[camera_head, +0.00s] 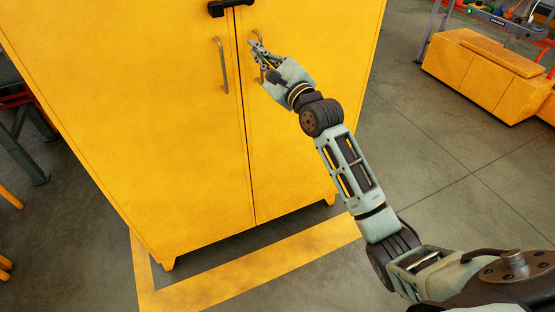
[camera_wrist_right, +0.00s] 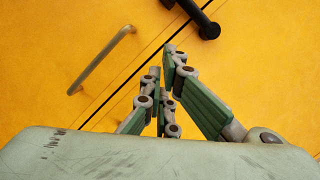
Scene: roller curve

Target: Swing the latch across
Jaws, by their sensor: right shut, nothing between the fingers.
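A black latch (camera_head: 230,6) sits across the seam at the top of the yellow two-door cabinet (camera_head: 190,130), cut by the upper edge of the head view. In the right wrist view the latch (camera_wrist_right: 200,20) shows at the top as a dark bar with a round knob end. My right gripper (camera_head: 256,48) is shut and empty, in front of the right door, below and to the right of the latch. It also shows in the right wrist view (camera_wrist_right: 165,70), its fingertips apart from the latch in the picture. My left gripper is not in view.
The left door has a long vertical handle (camera_head: 221,65). The right door's handle (camera_head: 259,52) is partly hidden behind my right gripper. Yellow tape (camera_head: 255,272) marks the floor in front of the cabinet. Yellow boxes (camera_head: 485,70) stand at the right, with open floor between.

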